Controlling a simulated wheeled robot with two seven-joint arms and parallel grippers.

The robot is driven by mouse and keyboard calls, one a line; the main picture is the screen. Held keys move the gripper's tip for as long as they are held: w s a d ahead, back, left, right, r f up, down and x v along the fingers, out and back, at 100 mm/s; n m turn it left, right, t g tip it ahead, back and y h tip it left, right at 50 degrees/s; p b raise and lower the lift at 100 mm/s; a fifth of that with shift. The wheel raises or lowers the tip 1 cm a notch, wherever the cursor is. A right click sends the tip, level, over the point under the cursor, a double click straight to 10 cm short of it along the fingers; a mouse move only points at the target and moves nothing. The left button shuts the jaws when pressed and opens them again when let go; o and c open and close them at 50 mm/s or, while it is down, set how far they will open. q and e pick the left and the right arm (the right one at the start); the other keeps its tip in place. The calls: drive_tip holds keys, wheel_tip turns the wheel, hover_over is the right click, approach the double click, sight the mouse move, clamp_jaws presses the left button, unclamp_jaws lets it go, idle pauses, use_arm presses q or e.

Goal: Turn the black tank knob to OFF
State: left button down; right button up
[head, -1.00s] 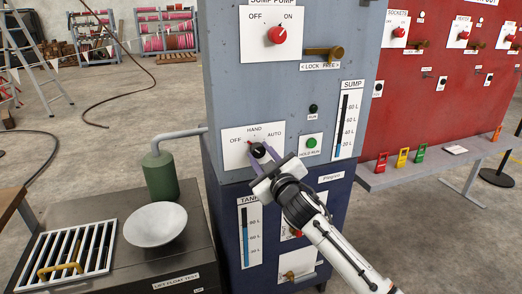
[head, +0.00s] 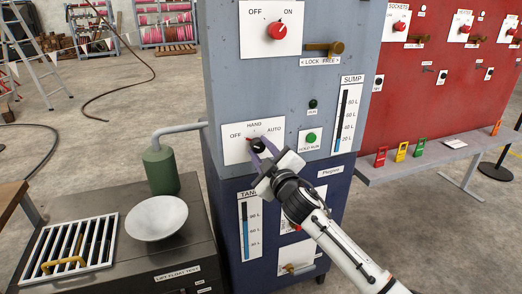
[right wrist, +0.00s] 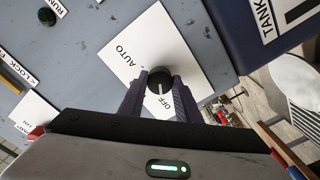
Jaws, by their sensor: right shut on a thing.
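The black tank knob (head: 257,145) sits on a white plate (head: 237,155) marked OFF, HAND and AUTO, on the front of the grey cabinet. My right gripper (head: 259,149) is shut on the knob, with a finger on either side of it. In the right wrist view the knob (right wrist: 159,78) shows between the purple fingers (right wrist: 158,92). A white line on the knob points towards the word OFF there. The fingers hide part of the knob and plate. My left gripper is not in view.
A green HOLD RUN button (head: 311,137) is right of the plate, and a red SUMP PUMP knob (head: 281,29) is above. A white bowl (head: 157,218) and green cylinder (head: 160,171) stand on the bench at left. A brass lever (head: 325,47) sticks out at upper right.

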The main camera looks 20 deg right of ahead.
drive_tip(key=o, duration=1.1)
drive_tip(key=shift+c, duration=0.2)
drive_tip(key=s, duration=1)
drive_tip(key=shift+s+d, duration=0.15)
drive_tip(key=s+a+f+m+g, duration=0.1)
drive_tip(key=s+f, duration=0.2)
drive_tip(key=f, duration=0.3)
drive_tip(key=s+a+f+m+g, duration=0.1)
drive_tip(key=s+f+g, duration=0.1)
drive_tip(key=f, duration=0.4)
drive_tip(key=s+a+f+m+g+y, duration=0.1)
drive_tip(key=s+f+m+g, duration=0.1)
drive_tip(key=s+f, duration=0.9)
drive_tip(key=s+a+f+m+g, duration=0.2)
drive_tip(key=s+f+m+g, duration=0.1)
drive_tip(key=s+f, duration=0.9)
drive_tip(key=s+g, duration=0.1)
drive_tip(key=s, duration=0.4)
drive_tip(key=shift+s+f+m+y, duration=0.15)
drive_tip(key=shift+s+m+y, duration=0.15)
drive_tip(key=shift+y, duration=0.1)
